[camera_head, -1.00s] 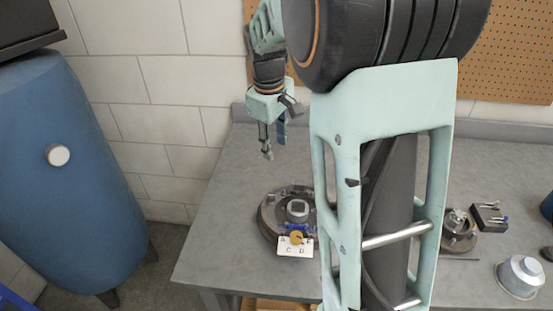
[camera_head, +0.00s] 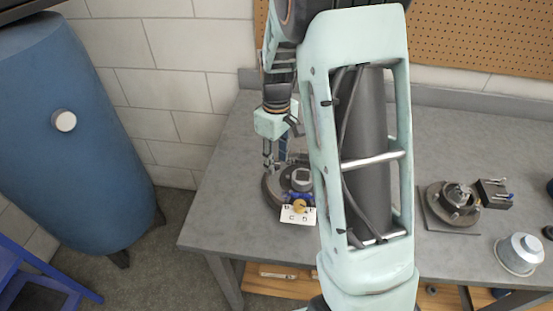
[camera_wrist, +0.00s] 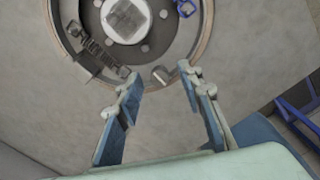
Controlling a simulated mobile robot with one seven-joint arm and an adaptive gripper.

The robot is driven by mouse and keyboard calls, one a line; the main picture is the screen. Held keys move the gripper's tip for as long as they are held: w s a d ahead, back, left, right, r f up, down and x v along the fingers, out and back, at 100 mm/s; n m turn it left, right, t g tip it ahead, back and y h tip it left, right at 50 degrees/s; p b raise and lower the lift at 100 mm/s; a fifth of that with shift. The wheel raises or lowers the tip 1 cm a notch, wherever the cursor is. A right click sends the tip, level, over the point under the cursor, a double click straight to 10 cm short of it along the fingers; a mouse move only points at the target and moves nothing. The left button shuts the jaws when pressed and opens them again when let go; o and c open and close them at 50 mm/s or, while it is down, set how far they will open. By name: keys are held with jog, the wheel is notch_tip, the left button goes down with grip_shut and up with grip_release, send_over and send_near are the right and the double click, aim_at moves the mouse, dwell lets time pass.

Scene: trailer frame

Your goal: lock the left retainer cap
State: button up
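A round brake-like assembly (camera_head: 271,190) lies on the workbench left of my arm, partly hidden by the arm. In the wrist view its dark disc (camera_wrist: 73,15) shows a grey central hub (camera_wrist: 126,16), a coil spring (camera_wrist: 97,47) and a blue part (camera_wrist: 186,8). A small silvery cylindrical piece (camera_wrist: 161,74) near the disc's rim may be a retainer cap; I cannot tell if it is the left one or locked. My gripper (camera_head: 275,164) is over the assembly's far edge. In the wrist view my gripper (camera_wrist: 159,78) is open, its fingertips apart on either side of that piece, gripping nothing.
A lettered white card (camera_head: 298,215) and a yellow part (camera_head: 299,206) are at the assembly's front. A blue tank (camera_head: 75,170) stands left of the bench.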

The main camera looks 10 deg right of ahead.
jog(key=shift+f, duration=0.25)
grip_shut()
